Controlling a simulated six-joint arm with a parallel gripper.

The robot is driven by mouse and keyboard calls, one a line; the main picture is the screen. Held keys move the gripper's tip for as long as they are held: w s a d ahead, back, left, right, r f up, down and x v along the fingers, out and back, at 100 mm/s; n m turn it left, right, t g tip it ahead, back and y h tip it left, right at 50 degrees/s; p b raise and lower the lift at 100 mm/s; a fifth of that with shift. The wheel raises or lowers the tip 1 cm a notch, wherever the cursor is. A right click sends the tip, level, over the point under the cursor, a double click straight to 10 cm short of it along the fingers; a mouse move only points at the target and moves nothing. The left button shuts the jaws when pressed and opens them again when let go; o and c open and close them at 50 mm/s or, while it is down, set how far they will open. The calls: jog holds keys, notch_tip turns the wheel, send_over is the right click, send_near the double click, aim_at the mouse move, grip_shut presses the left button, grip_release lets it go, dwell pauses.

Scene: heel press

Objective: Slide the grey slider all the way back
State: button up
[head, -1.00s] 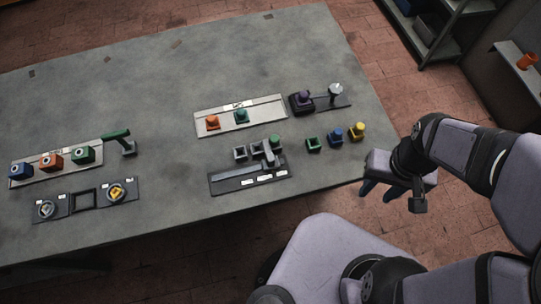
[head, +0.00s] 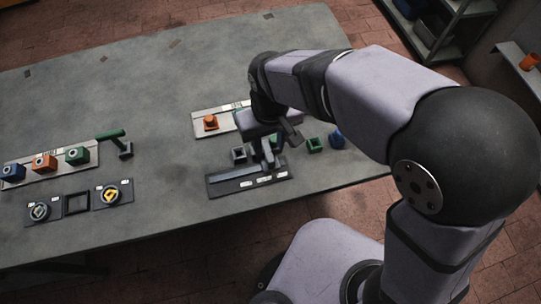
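The dark slider panel (head: 225,187) lies near the table's front edge, with a long track and several white labels. The upright grey slider (head: 267,158) stands toward the right part of the track, partly covered by my gripper. My gripper (head: 272,141) is right above or around the slider, reaching in from the right. Its fingers are small and overlap the slider, so I cannot tell whether they touch it or how far apart they are.
A pale tray with an orange knob (head: 210,122) lies behind. Coloured blocks (head: 44,163) and dial plates (head: 112,194) are at left.

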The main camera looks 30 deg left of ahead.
aim_at(270, 158)
jog(key=shift+d+r+m, duration=0.15)
jog(key=shift+d+m, duration=0.05)
jog(key=shift+m, duration=0.5)
jog(key=shift+s+f+p, duration=0.1)
jog(key=shift+f+p, duration=0.4)
jog(key=shift+f, duration=3.15)
jog(key=shift+c, duration=0.6)
grip_shut()
